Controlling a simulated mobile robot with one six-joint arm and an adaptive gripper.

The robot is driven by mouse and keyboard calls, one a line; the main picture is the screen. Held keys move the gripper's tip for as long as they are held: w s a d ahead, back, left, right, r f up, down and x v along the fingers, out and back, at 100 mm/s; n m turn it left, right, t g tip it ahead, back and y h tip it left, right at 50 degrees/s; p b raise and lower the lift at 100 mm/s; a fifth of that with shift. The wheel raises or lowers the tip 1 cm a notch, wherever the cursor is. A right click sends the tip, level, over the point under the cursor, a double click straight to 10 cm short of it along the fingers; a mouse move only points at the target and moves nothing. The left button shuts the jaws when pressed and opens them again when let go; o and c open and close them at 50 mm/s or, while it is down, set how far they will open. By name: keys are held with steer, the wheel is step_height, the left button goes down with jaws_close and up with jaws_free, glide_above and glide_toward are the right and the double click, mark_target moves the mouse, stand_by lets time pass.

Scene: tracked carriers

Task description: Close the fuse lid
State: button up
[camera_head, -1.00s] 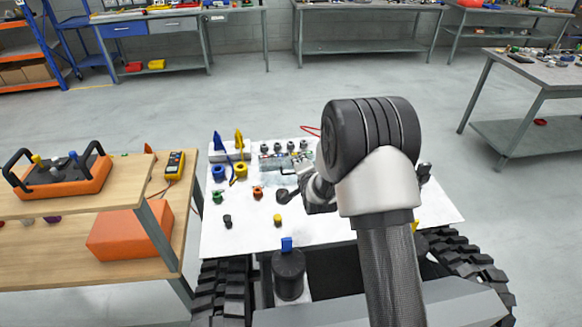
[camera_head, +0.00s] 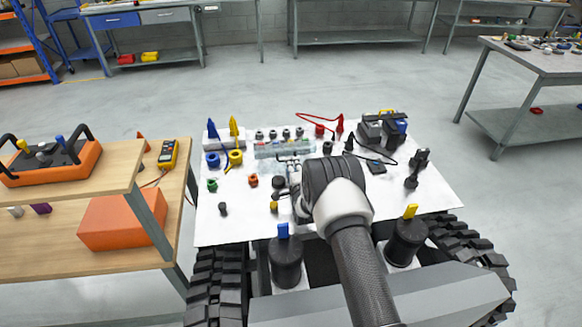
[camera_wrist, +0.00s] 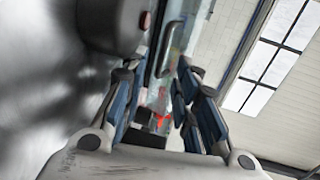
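A clear, greenish fuse lid (camera_head: 268,151) shows at the middle back of the white work board (camera_head: 232,213). My arm hides part of the area to its right. My gripper (camera_head: 291,168) is just in front of the lid, partly hidden by my wrist. In the wrist view my gripper (camera_wrist: 162,78) has its two blue-padded fingers apart. A clear panel (camera_wrist: 158,97) and a dark bar-like handle (camera_wrist: 170,42) show beyond and between the fingers. I cannot tell whether either finger touches them. The lid's exact angle is unclear.
Blue and yellow clips (camera_head: 234,126) stand left of the lid, with coloured rings near them. A red clip (camera_head: 340,124) and a dark device (camera_head: 378,131) stand to the right. A wooden bench (camera_head: 90,190) with a multimeter (camera_head: 168,153) is at the left.

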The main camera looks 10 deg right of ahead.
mark_target(286, 154)
steer(key=shift+b+x, duration=0.4)
steer(key=shift+x, duration=1.3)
steer(key=shift+c, duration=0.4)
steer(key=c, duration=0.6)
